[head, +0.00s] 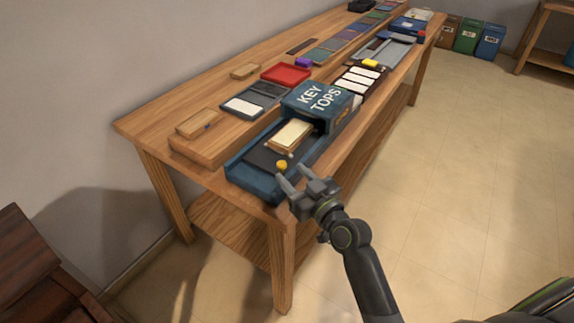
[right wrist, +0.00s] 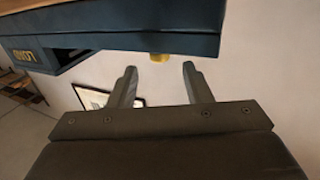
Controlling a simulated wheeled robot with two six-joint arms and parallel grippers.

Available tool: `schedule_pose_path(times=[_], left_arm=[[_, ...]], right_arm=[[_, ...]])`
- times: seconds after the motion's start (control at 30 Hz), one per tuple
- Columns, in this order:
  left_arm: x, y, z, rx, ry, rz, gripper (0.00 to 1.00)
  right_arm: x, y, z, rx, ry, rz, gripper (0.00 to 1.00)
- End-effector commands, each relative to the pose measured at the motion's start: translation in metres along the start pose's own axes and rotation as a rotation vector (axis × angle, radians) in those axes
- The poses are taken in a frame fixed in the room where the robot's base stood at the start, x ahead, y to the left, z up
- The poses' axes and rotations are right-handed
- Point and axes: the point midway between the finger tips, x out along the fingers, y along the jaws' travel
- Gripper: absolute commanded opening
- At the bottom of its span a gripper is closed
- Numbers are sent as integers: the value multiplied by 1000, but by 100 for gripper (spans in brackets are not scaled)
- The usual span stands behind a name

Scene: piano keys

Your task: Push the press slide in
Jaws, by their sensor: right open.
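The blue press (head: 321,105), marked KEY TOPS, stands near the table's front edge. Its slide (head: 262,160) extends out of it toward the near end, carrying a cream-topped wooden block (head: 292,135). A yellow knob (head: 282,165) is on the slide near its end. My right gripper (head: 291,175) is open and empty, close by the knob. In the right wrist view the knob (right wrist: 159,57) shows between and beyond the spread fingertips (right wrist: 159,72), under a blue edge (right wrist: 120,42). I cannot tell whether they touch. My left gripper is not in view.
The wooden table (head: 150,123) holds a red tray (head: 286,74), a dark tray with a white panel (head: 243,106), a wooden block (head: 197,122) and a rack of white keys (head: 358,85). Coloured bins (head: 467,37) stand on the far floor. Floor right of the table is clear.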

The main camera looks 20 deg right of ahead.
Motion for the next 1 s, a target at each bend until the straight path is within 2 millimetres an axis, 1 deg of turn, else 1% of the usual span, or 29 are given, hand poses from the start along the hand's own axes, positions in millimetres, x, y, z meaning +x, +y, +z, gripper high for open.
schedule_pose_path(times=[0.03,0.1,0.23,0.4,0.6,0.63,0.9,0.97,1.0], left_arm=[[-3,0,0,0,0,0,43],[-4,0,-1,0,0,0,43],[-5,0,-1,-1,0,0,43],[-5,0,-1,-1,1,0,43],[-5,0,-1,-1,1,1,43],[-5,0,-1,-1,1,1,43],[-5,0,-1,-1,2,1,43],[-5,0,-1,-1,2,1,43],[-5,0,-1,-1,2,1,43]], right_arm=[[9,0,-2,0,1,-1,45],[17,0,-1,0,1,0,45],[28,0,-1,-1,0,0,45],[34,0,0,-1,0,0,45],[34,0,0,-1,0,0,45],[34,0,0,-1,0,0,44],[33,0,0,-1,0,0,8],[33,0,0,-1,0,0,0],[33,0,0,-1,0,0,0]])
